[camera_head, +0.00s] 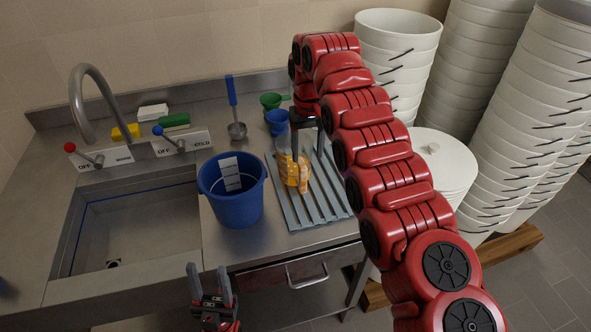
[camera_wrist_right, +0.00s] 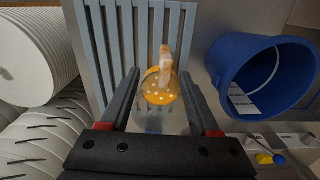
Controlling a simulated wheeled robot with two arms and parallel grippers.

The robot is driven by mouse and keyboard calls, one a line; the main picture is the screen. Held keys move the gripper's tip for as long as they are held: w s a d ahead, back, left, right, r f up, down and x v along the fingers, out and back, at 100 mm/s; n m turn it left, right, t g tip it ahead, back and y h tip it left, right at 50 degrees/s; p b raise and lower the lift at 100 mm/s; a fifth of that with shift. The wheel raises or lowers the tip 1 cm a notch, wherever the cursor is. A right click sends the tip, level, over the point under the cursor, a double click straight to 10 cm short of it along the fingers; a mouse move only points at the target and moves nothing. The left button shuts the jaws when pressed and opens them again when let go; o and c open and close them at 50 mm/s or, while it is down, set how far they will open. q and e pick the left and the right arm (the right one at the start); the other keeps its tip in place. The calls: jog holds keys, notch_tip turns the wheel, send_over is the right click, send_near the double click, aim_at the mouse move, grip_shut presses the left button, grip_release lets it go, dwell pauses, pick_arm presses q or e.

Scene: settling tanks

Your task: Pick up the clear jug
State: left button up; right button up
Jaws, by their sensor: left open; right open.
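An orange mug-like vessel with pale dots (camera_head: 294,170) stands on the ribbed draining rack. A faint see-through shape, perhaps the clear jug (camera_head: 284,144), shows just behind it; its outline is hard to make out. In the right wrist view the orange vessel (camera_wrist_right: 160,88) appears between the fingers of my right gripper (camera_wrist_right: 159,76), with a faint clear shape (camera_wrist_right: 172,120) nearer the palm. My right gripper is open, above the rack; whether it touches anything cannot be told. My left gripper (camera_head: 209,277) is open and empty in front of the counter, near the sink's front edge.
A blue bucket (camera_head: 232,205) stands left of the draining rack (camera_head: 330,200). Behind are a blue cup (camera_head: 277,123), green funnel-like item (camera_head: 271,101) and blue-handled ladle (camera_head: 235,115). A sink (camera_head: 135,230) lies left. Tall stacks of white buckets (camera_head: 398,50) crowd the right.

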aim_at(302, 184)
jog(key=f, duration=0.1)
jog(key=f+p, duration=0.1)
jog(key=shift+w+a+f, duration=0.25)
jog(key=shift+w+f, duration=0.05)
jog(key=f+p, duration=0.1)
jog(key=f, duration=0.1)
jog(key=f+p, duration=0.1)
jog(key=f, duration=0.1)
jog(key=shift+s+d+f, duration=0.1)
jog(key=shift+s+f, duration=0.05)
jog(key=shift+s, duration=0.05)
jog(key=shift+w+f, duration=0.1)
jog(key=shift+f, duration=0.15)
jog(key=f+p, duration=0.1)
jog(key=f, duration=0.1)
jog(key=a+f+p, duration=0.1)
jog(key=f, duration=0.1)
jog(key=shift+f+p, duration=0.25)
jog(key=shift+p, duration=0.15)
jog(key=shift+f, duration=0.5)
grip_shut()
